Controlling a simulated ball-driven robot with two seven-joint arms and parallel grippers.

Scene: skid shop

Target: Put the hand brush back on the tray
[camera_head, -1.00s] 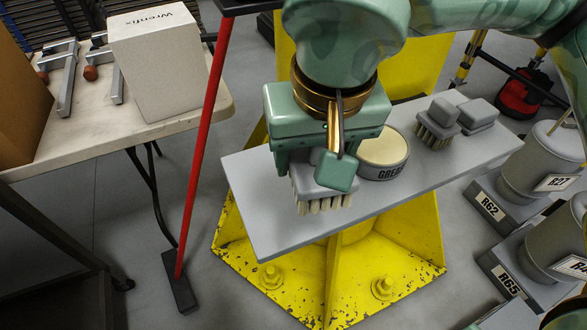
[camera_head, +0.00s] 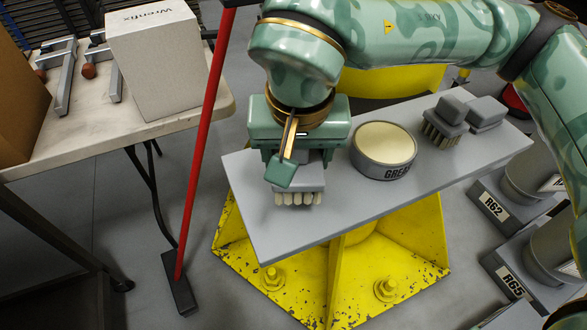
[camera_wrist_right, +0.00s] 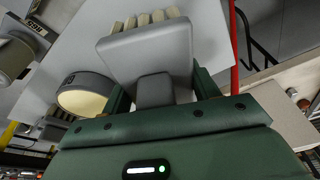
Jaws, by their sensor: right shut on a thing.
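My right gripper (camera_head: 297,168) is shut on the grey hand brush (camera_head: 312,182), which has cream bristles pointing down. It holds the brush over the left part of the grey tray (camera_head: 275,235), which lies on a yellow stand. I cannot tell whether the bristles touch the tray. In the right wrist view the brush (camera_wrist_right: 150,52) sits with its grey grip between both fingers (camera_wrist_right: 162,88), and its bristles face the tray (camera_wrist_right: 75,40). My left gripper is not in view.
A round grease tin (camera_head: 383,150) stands on the tray, right of the held brush. A second grey brush (camera_head: 446,122) and a grey block (camera_head: 486,113) are at the tray's right end. A red pole (camera_head: 205,140) stands upright left of the tray. Grey canisters stand at right.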

